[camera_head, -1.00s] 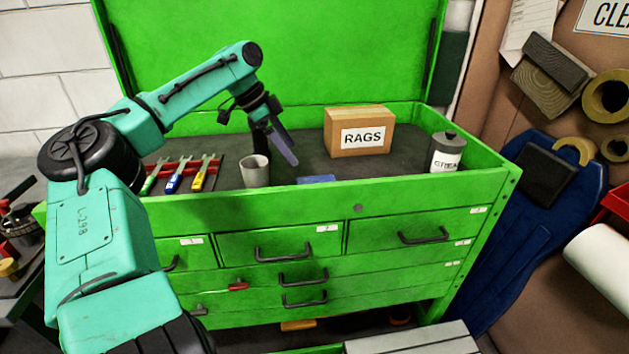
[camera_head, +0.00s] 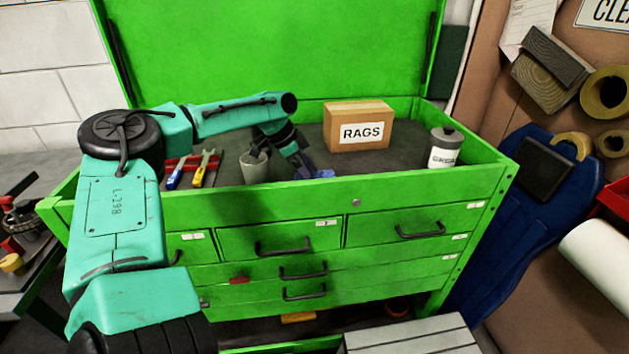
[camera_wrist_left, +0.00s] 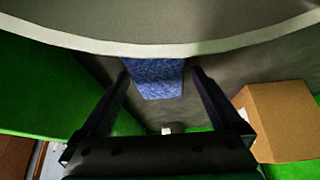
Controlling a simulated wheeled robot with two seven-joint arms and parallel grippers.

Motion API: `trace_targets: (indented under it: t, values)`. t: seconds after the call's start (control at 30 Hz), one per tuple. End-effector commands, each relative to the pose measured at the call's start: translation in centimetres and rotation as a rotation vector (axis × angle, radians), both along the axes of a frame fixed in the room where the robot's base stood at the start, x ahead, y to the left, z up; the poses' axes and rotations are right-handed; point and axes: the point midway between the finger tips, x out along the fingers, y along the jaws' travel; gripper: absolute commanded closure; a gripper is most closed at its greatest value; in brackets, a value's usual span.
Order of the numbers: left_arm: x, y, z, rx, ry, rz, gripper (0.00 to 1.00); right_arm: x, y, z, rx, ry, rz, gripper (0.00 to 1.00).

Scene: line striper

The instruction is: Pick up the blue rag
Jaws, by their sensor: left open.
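The blue rag (camera_head: 325,173) lies on the dark floor of the green chest's top tray, behind the front wall and right of the grey cup. In the left wrist view the rag (camera_wrist_left: 155,78) shows between the two open fingers of my left gripper (camera_wrist_left: 158,80), partly cut off by the pale cup rim. In the head view my left gripper (camera_head: 303,170) points down into the tray beside the rag, empty. I cannot tell whether it touches the rag. My right gripper is not in view.
The grey cup (camera_head: 254,168) stands close left of my left gripper. The cardboard RAGS box (camera_head: 358,128) is behind and right, and a labelled canister (camera_head: 444,149) stands at the right end. The tray's front wall (camera_head: 400,187) stands near the rag.

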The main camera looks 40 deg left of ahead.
Motion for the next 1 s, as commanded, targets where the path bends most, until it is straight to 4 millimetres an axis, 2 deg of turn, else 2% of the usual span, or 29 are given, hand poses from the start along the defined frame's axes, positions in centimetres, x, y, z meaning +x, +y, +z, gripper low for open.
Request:
trace_targets:
  t: [0.5,0.53,0.67,0.7,0.73,1.0]
  values:
    - [-0.01,0.01,-0.42,0.001,0.001,0.0,0.0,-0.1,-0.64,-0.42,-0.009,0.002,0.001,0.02]
    - [-0.01,0.01,-0.41,0.001,0.001,0.0,0.04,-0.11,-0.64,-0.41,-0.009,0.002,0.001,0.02]
    - [-0.01,0.01,-0.41,0.001,0.001,0.0,0.54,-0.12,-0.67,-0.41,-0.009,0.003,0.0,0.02]
    - [-0.02,0.0,-0.41,0.0,0.0,0.0,0.69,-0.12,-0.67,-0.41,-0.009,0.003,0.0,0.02]
    - [-0.02,0.0,-0.41,0.001,0.001,0.0,0.73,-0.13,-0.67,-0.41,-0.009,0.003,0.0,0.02]
    - [-0.01,0.01,-0.09,0.0,0.0,0.0,0.74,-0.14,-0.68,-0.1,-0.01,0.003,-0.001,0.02]
